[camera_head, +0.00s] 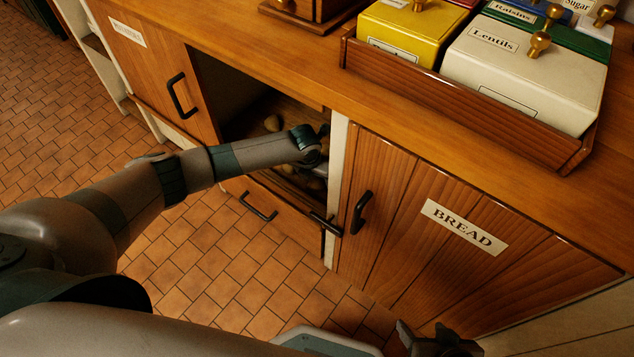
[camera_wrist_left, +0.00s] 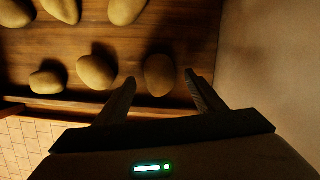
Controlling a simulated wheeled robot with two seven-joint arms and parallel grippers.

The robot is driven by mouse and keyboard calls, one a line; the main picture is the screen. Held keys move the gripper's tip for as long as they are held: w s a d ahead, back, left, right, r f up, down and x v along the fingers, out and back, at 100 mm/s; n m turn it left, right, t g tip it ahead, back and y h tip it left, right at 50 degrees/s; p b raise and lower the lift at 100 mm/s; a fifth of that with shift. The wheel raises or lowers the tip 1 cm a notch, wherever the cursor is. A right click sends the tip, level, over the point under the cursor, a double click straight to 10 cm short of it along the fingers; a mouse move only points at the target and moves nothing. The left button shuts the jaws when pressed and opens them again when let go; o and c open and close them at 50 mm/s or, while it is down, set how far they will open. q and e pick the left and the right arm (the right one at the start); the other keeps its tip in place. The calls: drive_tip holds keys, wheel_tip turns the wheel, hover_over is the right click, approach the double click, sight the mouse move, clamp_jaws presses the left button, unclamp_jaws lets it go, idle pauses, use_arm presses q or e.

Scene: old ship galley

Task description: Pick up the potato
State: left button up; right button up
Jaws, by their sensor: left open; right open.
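Several potatoes lie on a wooden shelf inside the open cupboard. In the left wrist view one potato (camera_wrist_left: 160,75) is between the two fingertips of my open left gripper (camera_wrist_left: 160,78), apart from both fingers. Another potato (camera_wrist_left: 95,72) lies just left of the left finger, and more lie farther left and at the top. In the head view my left arm reaches into the cupboard; its gripper is mostly hidden, with a potato (camera_head: 272,123) showing beyond the arm. My right gripper (camera_head: 432,338) shows at the bottom edge, open and empty.
The cupboard's white post (camera_head: 337,155) stands close to the right of my left wrist. The BREAD door (camera_head: 410,215) is shut. A drawer front (camera_head: 270,205) is below the opening. Canisters in a wooden rack (camera_head: 450,100) stand on the counter.

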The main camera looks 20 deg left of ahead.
use_arm(q)
drive_tip(key=shift+x, duration=1.15)
drive_tip(key=c, duration=1.2)
